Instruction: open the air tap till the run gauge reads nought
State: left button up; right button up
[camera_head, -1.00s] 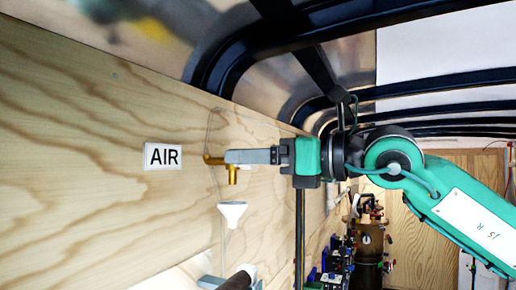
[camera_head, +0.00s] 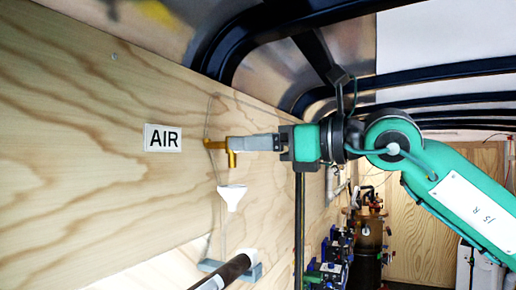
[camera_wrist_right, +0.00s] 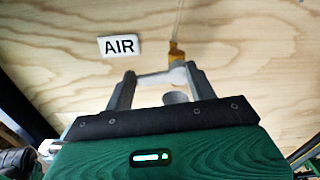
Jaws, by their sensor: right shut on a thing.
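The brass air tap (camera_head: 232,158) is on the plywood wall, right of the white AIR label (camera_head: 163,138). My right gripper (camera_head: 243,144) reaches it from the right and is shut on it, with the brass end showing at and below the fingertips. In the right wrist view, the brass part (camera_wrist_right: 177,50) is just beyond the fingertips (camera_wrist_right: 160,76), with a pale piece between them. The tap's exact turn cannot be told. I cannot make out the run gauge's reading in either view. My left gripper is not in view.
A white funnel (camera_head: 231,196) hangs below the tap, with a thin clear line above it. Lower, a dark tube (camera_head: 236,266) with a white end rests by a grey bracket (camera_head: 254,272). Blue and brass equipment (camera_head: 369,235) stands farther back on the right.

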jog(key=shift+w+d+f+n+b, duration=0.15)
jog(key=shift+f+n+b, duration=0.25)
jog(key=shift+n+b, duration=1.35)
jog(key=shift+w+f+n+b, duration=0.2)
jog(key=shift+f+n+b, duration=0.25)
jog(key=shift+n, duration=2.55)
jog(key=shift+w+d+f+n+b, duration=0.15)
jog(key=shift+f+n+b, duration=0.25)
jog(key=shift+n+b, duration=1.35)
jog(key=shift+w+n+p, duration=0.1)
jog(key=shift+n+p, duration=0.55)
jog(key=shift+n, duration=0.15)
jog(key=o, duration=1)
jog(key=shift+a, duration=0.1)
